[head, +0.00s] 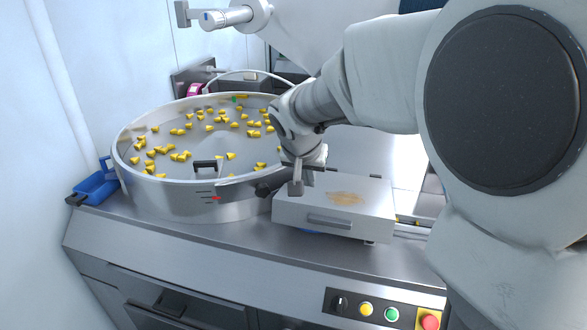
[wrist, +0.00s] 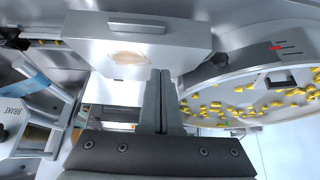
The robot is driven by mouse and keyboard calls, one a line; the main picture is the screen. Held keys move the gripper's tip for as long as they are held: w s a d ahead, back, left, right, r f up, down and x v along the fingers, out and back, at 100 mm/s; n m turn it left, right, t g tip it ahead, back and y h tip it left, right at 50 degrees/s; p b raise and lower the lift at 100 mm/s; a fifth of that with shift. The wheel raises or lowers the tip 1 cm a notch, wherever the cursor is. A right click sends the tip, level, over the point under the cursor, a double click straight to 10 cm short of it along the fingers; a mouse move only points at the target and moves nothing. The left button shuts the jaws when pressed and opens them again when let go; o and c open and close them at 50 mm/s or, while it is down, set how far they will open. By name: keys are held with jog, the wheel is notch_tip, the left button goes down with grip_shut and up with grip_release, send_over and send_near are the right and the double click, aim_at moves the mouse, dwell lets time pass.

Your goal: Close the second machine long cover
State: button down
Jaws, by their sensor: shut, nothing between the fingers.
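My gripper (head: 296,188) points down beside the left end of a boxy steel cover (head: 375,213) with a bar handle on its front and a brownish patch on top. The cover lies level on the counter, right of the round bowl. In the wrist view my gripper's fingers (wrist: 160,76) are together and empty, with the cover (wrist: 185,55) beyond them. I cannot tell whether the fingertips touch it. I cannot tell for sure whether this is the long cover. My arm hides much of the machine at the right.
A large round steel bowl (head: 190,200) holding many yellow pieces stands at the left. A blue tray (head: 97,187) sits on the counter's left end. A control panel with buttons (head: 385,312) is at the front. A strip of bare counter (head: 250,237) runs along the front.

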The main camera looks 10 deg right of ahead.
send_over(312, 214)
jog(key=s, duration=0.1)
notch_tip(312, 214, down, 7)
jog(key=shift+a+f, duration=0.1)
jog(key=shift+a, duration=0.05)
jog(key=shift+s+a+f, duration=0.1)
jog(key=shift+s+f, duration=0.05)
jog(key=shift+f, duration=0.5)
jog(key=shift+s+a+f, duration=0.1)
jog(key=shift+s+f, duration=0.05)
jog(key=shift+f, duration=0.45)
jog(key=shift+s+f, duration=0.15)
jog(key=shift+f, duration=0.5)
